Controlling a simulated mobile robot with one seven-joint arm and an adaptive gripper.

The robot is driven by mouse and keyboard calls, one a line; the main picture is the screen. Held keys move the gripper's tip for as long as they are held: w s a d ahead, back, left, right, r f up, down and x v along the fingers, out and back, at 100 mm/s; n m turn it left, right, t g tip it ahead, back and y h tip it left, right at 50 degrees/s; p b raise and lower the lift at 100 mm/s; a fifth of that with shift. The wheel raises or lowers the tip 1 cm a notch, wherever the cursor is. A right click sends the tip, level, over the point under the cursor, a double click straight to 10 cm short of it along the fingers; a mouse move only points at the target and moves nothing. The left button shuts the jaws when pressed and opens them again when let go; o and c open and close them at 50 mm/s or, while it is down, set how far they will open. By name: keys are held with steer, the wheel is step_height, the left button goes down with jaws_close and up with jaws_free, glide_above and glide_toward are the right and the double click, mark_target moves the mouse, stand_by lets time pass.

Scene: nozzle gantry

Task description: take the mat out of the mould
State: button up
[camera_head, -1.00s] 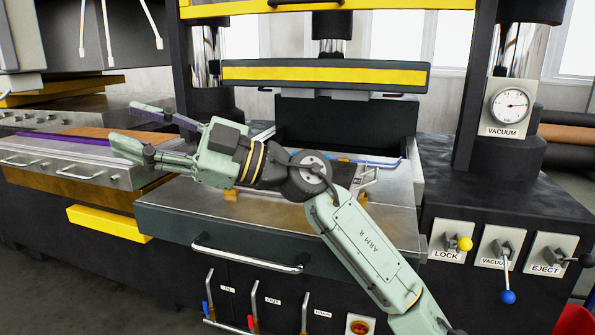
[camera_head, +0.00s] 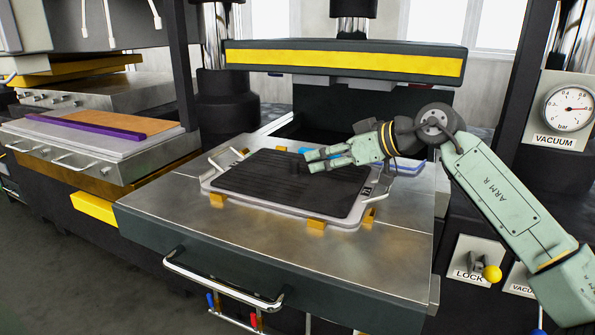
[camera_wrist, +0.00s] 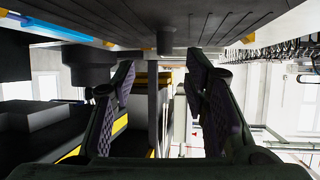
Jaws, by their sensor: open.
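The mat (camera_head: 265,185) is a black ribbed sheet lying flat in the mould (camera_head: 285,212), a pale shallow tray with wire handles at its left and right ends. The mould rests on the press's steel table. My gripper (camera_head: 308,160) comes in from the right and points left, above the far part of the mat. Contact with the mat cannot be told.
The yellow-banded upper platen (camera_head: 345,60) hangs above and behind the table (camera_head: 230,237). Yellow blocks (camera_head: 316,224) sit around the mould. A blue-edged item (camera_head: 408,167) lies behind my wrist. Another press bed with a brown and purple sheet (camera_head: 100,122) stands left.

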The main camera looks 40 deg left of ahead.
mark_target(297, 161)
steer(key=shift+x, duration=0.9)
steer(key=x, duration=0.1)
steer(key=p+x, duration=0.2)
steer(key=x, duration=0.1)
steer(key=shift+s+a+r, duration=0.2)
steer(key=shift+s, duration=0.15)
steer(key=shift+a+f+p, duration=0.3)
steer(key=shift+a+f, duration=0.1)
steer(key=shift+a, duration=0.05)
steer(key=shift+c, duration=0.3)
jaws_close()
steer(key=shift+r, duration=0.15)
